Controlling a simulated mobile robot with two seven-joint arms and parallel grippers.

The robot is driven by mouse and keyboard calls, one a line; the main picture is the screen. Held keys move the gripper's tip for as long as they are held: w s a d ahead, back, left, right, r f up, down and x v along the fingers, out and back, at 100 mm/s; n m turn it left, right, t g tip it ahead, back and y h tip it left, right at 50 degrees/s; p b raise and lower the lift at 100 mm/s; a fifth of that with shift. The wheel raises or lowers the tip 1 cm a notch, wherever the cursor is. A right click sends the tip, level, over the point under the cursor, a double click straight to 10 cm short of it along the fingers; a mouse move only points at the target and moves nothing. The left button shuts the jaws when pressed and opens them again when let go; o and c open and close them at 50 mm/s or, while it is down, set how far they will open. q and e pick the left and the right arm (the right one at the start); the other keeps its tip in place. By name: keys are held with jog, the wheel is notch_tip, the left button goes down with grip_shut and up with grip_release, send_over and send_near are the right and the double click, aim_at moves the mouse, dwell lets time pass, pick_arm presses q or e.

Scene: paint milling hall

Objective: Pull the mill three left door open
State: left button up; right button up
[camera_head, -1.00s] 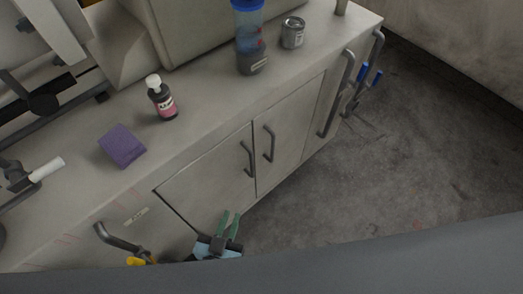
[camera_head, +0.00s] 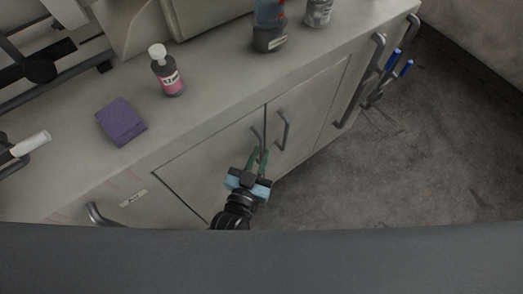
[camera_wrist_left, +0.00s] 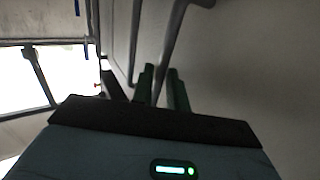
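The mill cabinet's left door (camera_head: 212,165) is a pale grey panel that looks closed. Its grey bar handle (camera_head: 256,134) is near the door's right edge, and a grey bar also shows in the left wrist view (camera_wrist_left: 170,50). My left gripper (camera_head: 258,156) has green fingers and is at the lower end of this handle. In the left wrist view the fingers (camera_wrist_left: 162,88) are apart, and the bar runs down between them. I cannot tell whether they touch it. The right door (camera_head: 308,108) with its own handle (camera_head: 283,130) is beside it and looks closed. My right gripper is not in view.
On the counter stand a purple block (camera_head: 121,122), a dark bottle with a pink label (camera_head: 168,75), a blue-topped container (camera_head: 270,25) and a metal can (camera_head: 318,12). Blue-handled tools (camera_head: 393,62) hang at the right end. The floor (camera_head: 420,150) to the right is clear.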

pick_arm(q)
jog(key=shift+x, duration=0.85)
jog(key=shift+c, duration=0.4)
grip_shut()
jog(key=shift+s, duration=0.15)
